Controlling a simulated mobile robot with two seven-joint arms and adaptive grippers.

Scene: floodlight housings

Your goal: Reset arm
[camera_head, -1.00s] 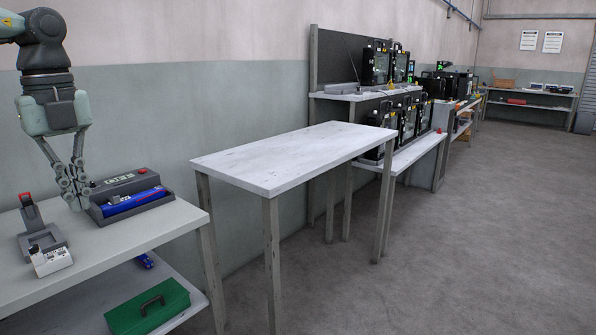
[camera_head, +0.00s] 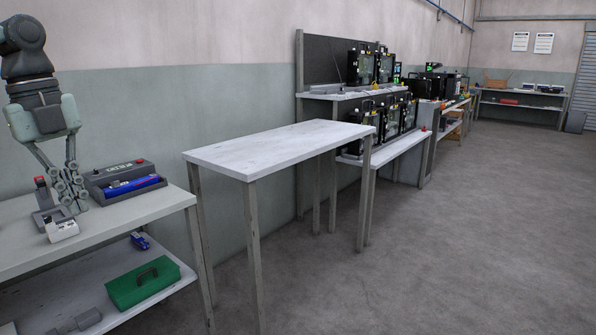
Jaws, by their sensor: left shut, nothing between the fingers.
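My left gripper (camera_head: 76,203) hangs pointing down at the left of the head view, over the near workbench (camera_head: 130,222). Its fingers are shut with nothing between them. The fingertips are in front of a dark grey case (camera_head: 118,175) that holds a blue tool or cylinder (camera_head: 134,187). A grey device with a red-topped lever (camera_head: 42,190) and a white block (camera_head: 62,230) stand just left of the fingertips, partly hidden by them. My right gripper is not in view.
A green box (camera_head: 140,285) lies on the bench's lower shelf, with a small blue object (camera_head: 139,241) behind it. An empty white table (camera_head: 270,147) stands to the right. Black floodlight housings (camera_head: 362,66) stand on shelves beyond. The floor (camera_head: 430,260) at right is clear.

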